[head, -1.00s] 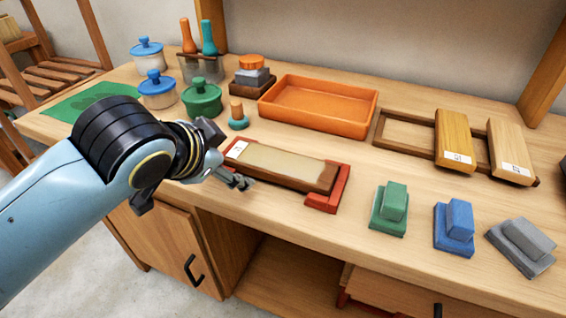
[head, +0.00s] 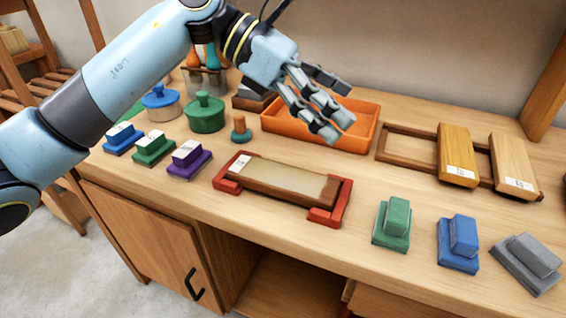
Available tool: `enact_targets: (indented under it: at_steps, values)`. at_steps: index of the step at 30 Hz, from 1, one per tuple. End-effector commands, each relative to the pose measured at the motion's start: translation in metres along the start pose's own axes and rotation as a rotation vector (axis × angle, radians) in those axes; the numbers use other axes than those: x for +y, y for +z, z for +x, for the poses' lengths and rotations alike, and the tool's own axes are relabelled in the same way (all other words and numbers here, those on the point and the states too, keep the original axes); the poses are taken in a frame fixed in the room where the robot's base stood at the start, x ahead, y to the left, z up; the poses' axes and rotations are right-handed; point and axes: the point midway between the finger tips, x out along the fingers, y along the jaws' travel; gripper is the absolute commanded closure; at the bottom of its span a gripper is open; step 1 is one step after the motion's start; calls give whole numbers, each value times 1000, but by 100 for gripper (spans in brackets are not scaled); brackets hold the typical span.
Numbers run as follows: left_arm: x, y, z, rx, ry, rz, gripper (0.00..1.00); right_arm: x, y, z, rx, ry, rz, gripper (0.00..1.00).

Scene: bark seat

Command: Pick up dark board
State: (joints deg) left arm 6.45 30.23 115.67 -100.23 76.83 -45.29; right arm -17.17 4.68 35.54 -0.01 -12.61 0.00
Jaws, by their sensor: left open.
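A dark brown board (head: 280,181) with a tan face and a white label at its left end lies in a red holder (head: 333,210) at the middle of the bench. In a wooden rack (head: 405,155) at the right are a honey-brown board (head: 455,146) and a paler board (head: 511,155), each with a white label. My left gripper (head: 338,108) is open with its fingers apart and nothing between them. It appears in front of the orange tray, up and to the right of the dark brown board. My right gripper is out of view.
The orange tray (head: 283,121) is empty where it shows. Green (head: 393,224), blue (head: 459,243) and grey (head: 531,260) blocks stand at the front right. Several labelled blocks (head: 153,148) and lidded pots (head: 205,112) are at the left. Bare bench lies around the red holder.

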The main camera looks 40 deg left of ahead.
Motion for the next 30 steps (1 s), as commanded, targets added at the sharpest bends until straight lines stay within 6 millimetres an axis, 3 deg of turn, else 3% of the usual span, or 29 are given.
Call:
enact_targets:
  at_steps: [1,4,7,10,30]
  values:
    - [8,-24,-11,148,-13,60,6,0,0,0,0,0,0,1]
    - [18,-65,-37,401,-48,125,6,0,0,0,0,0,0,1]
    - [24,-89,-61,561,-75,147,6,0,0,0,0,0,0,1]
    - [26,-102,-72,639,-91,148,6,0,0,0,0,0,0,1]
    - [18,-160,-6,650,-98,144,6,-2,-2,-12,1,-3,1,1]
